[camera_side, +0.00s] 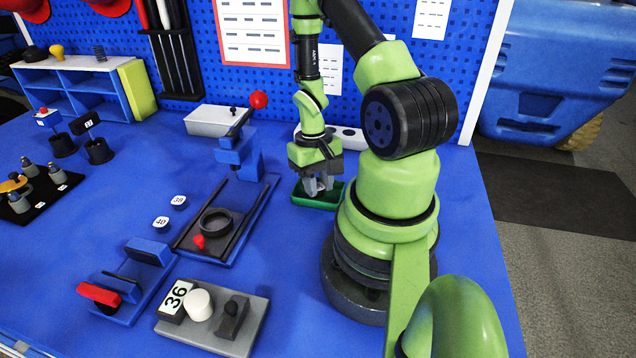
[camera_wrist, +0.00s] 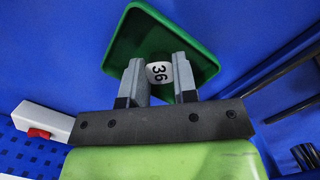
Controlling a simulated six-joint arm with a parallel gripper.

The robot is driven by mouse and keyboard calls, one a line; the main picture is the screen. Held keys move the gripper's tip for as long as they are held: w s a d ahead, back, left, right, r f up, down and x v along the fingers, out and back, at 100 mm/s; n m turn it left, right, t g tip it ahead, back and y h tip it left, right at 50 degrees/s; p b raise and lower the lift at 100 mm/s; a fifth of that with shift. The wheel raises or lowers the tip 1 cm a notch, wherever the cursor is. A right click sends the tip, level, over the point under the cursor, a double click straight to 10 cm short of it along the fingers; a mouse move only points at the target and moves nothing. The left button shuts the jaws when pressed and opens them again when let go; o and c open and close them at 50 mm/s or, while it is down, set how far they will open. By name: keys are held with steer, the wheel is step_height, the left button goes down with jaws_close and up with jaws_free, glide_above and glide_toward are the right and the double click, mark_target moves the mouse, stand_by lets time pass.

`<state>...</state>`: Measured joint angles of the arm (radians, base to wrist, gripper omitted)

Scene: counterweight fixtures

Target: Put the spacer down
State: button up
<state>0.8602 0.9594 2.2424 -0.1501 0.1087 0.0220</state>
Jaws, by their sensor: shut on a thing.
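The spacer (camera_wrist: 158,72) is a small white piece marked 36, seen between my fingertips in the wrist view. My gripper (camera_wrist: 160,78) is shut on it. In the side view my gripper (camera_side: 318,187) points down at a green tray (camera_side: 315,205), and the spacer is hidden there by the fingers and distance. The tray also shows behind the spacer in the wrist view (camera_wrist: 192,36). I cannot tell whether the spacer touches the tray floor. Two similar white pieces, marked 38 (camera_side: 178,200) and 40 (camera_side: 161,223), lie on the blue table.
A blue clamp fixture (camera_side: 240,160) with a red knob stands left of the tray. A dark ring (camera_side: 216,222) sits on a railed plate. A grey base (camera_side: 215,322) holds a 36 sign and white cylinder. A white box (camera_side: 348,137) with holes stands behind the tray.

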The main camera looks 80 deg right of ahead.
steer(key=shift+f, duration=0.3)
steer(key=o, duration=0.6)
steer(key=shift+r, duration=0.1)
steer(key=shift+w+d+r, duration=0.15)
steer(key=shift+r, duration=1.1)
steer(key=shift+w+d+r, duration=0.1)
steer(key=shift+w+r, duration=0.05)
steer(key=shift+r, duration=1.15)
steer(key=shift+w+d+r, duration=0.15)
steer(key=shift+r, duration=1.1)
